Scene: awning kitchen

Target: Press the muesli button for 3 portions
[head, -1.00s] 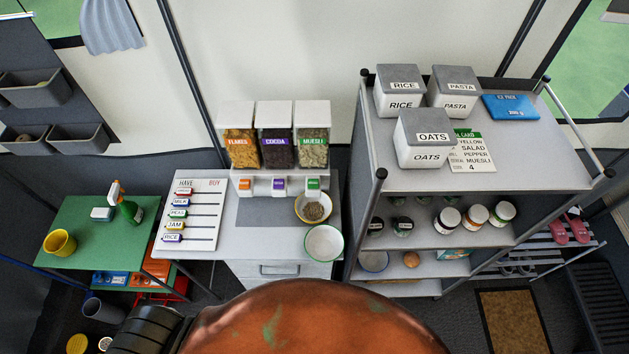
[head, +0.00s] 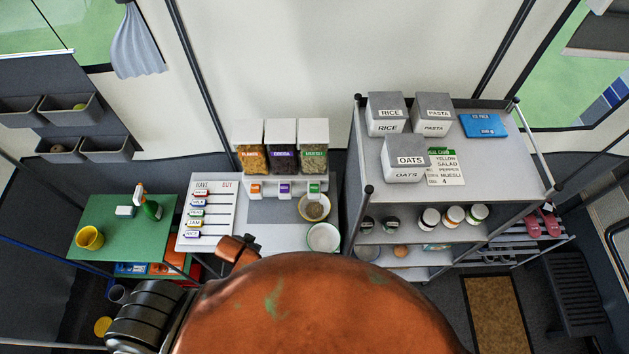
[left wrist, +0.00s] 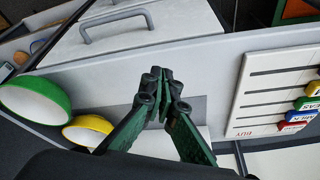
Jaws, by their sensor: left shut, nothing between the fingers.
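The muesli dispenser (head: 314,146) is the right one of three clear dispensers at the back of the counter. Its green-marked button (head: 314,188) is at the front below it. A yellow-rimmed bowl (head: 325,200) below holds some brownish contents; it also shows in the left wrist view (left wrist: 72,134). My left gripper (left wrist: 158,82) is shut and empty, above the counter between the bowls and the have/buy board. The muesli button is not visible in the left wrist view. My left gripper's fingers are hidden in the head view. My right gripper is not in view.
A green-rimmed bowl (head: 323,238) stands in front of the yellow one. The have/buy board (head: 226,217) lies left on the counter. A shelf trolley (head: 376,178) with canisters and a recipe card (head: 448,166) stands to the right. A grey mat area (head: 270,212) is clear.

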